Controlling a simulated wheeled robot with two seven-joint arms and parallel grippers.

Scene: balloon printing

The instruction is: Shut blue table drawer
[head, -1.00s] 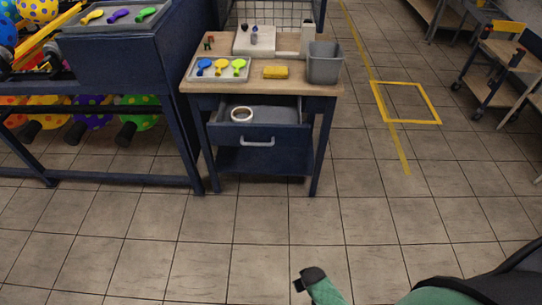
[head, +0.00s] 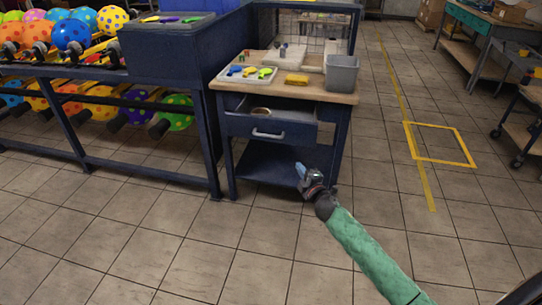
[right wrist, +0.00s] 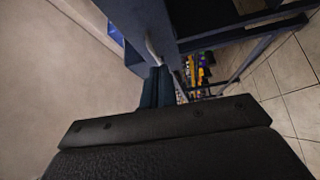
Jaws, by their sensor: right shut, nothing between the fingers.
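The blue table drawer (head: 240,126) is pulled out under the wooden tabletop, and its inside shows with a roll of tape (head: 261,111) in it. Its pale handle (head: 268,134) is on the front face. My right gripper (head: 299,168) is shut and empty, in front of the table and below and to the right of the handle in the head view. In the right wrist view, the shut fingers (right wrist: 159,72) point toward the handle (right wrist: 152,47), close to it in the picture; I cannot tell whether they touch. My left gripper is not in view.
On the tabletop (head: 330,96) are a white tray (head: 224,74) with colored items, a yellow block (head: 297,79) and a grey bin (head: 342,73). A blue rack with balloons stands to the left. The floor in front and to the right is open.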

